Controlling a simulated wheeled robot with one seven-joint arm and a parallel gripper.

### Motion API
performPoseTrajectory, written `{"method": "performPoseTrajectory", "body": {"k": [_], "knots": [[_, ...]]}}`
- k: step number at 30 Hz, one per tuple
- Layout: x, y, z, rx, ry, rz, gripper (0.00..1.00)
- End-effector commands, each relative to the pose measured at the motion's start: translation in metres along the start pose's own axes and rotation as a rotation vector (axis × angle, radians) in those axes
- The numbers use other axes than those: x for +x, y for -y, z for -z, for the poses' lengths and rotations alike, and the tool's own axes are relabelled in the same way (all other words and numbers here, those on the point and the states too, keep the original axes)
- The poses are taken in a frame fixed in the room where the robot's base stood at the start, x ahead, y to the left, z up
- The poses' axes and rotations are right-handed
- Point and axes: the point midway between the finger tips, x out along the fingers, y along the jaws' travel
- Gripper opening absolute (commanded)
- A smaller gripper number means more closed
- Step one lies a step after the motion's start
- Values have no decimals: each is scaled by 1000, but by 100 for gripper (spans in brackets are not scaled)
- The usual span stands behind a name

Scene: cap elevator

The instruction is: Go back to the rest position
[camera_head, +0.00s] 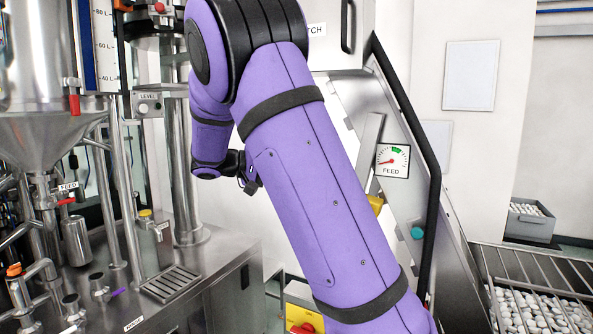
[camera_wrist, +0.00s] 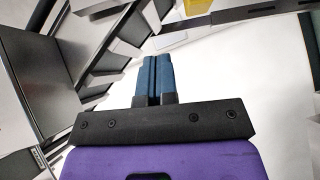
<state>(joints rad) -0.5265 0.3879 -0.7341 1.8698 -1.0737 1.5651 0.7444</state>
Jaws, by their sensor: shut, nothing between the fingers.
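My gripper (camera_wrist: 154,76) shows in the wrist view with its two blue fingers together, shut and empty. In the head view, my purple arm crosses the middle of the picture. Its wrist end hangs beside the steel column at the left, and the fingertips cannot be made out there. In the wrist view, nothing touches the fingers, and a pale surface lies beyond them at the right.
A steel machine with a hopper (camera_head: 42,130) and a drip grate (camera_head: 171,283) stands at the left. At the right are the inclined elevator with a FEED gauge (camera_head: 392,161), a black rail (camera_head: 418,140) and a bin of white caps (camera_head: 540,312). A yellow box with a red button (camera_head: 302,326) is partly behind my arm.

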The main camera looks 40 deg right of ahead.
Motion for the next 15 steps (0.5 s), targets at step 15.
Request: {"method": "performPoseTrajectory", "body": {"k": [15], "knots": [[-15,1,0,0,0,0,0]]}}
